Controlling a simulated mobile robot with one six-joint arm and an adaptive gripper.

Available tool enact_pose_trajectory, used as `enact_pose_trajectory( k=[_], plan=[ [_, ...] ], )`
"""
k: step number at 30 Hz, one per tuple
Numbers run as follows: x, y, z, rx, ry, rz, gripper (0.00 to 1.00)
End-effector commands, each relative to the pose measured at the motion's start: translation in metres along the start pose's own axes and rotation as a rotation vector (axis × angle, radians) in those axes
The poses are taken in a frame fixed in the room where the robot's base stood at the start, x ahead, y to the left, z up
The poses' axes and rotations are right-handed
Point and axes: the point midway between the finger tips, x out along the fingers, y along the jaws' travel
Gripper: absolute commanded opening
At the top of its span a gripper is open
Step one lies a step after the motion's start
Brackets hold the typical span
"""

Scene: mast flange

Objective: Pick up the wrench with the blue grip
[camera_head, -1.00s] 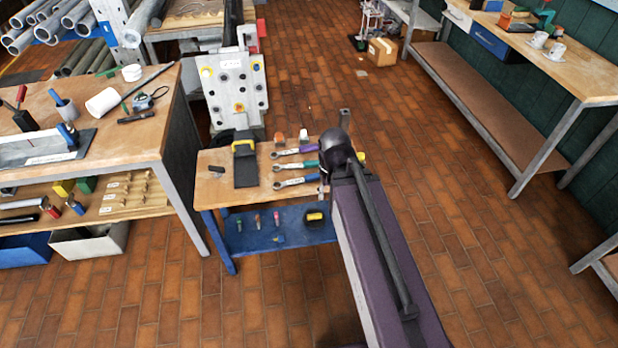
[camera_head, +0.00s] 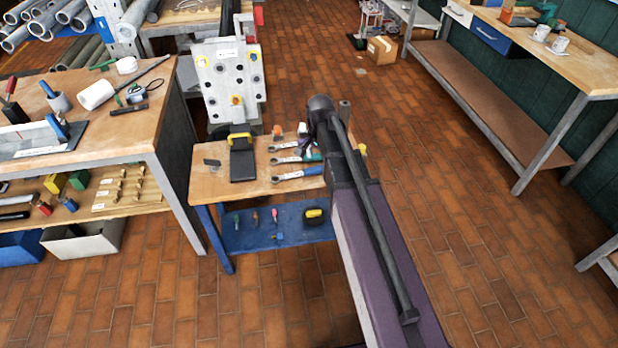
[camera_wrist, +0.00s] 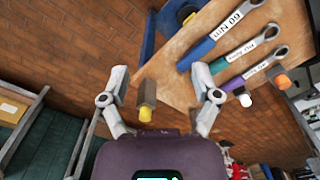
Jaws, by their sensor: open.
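The wrench with the blue grip lies on the small wooden table, nearest its front edge in the head view (camera_head: 290,175). In the wrist view the blue-grip wrench (camera_wrist: 225,29) bears a white label that reads "60 Nm". Beside it lie a wrench with a green grip (camera_wrist: 235,57) and one with a purple grip (camera_wrist: 243,77). My gripper (camera_wrist: 163,80) is open and empty, with its fingers spread. It is apart from the wrenches, which lie up and to the right in the wrist view. In the head view my arm hides the gripper and parts of the wrench grips.
A dark post (camera_wrist: 147,100) stands between my fingers in the wrist view, at the table's edge. A black holder with a yellow handle (camera_head: 242,160) lies left of the wrenches. A white plate with holes (camera_head: 230,80) stands behind. The floor to the right is clear.

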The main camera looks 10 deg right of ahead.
Motion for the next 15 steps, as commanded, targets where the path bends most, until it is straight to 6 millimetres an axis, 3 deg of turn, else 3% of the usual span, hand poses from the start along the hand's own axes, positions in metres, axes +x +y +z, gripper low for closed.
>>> enact_pose_trajectory(
  k=[1,6,15],
  plan=[
    [0.012,-0.018,-0.017,0.071,0.0,0.0,0.8],
    [0.031,-0.054,-0.051,0.324,0.0,0.0,0.8],
    [0.05,-0.095,-0.088,0.635,0.0,0.0,0.8]
  ],
)
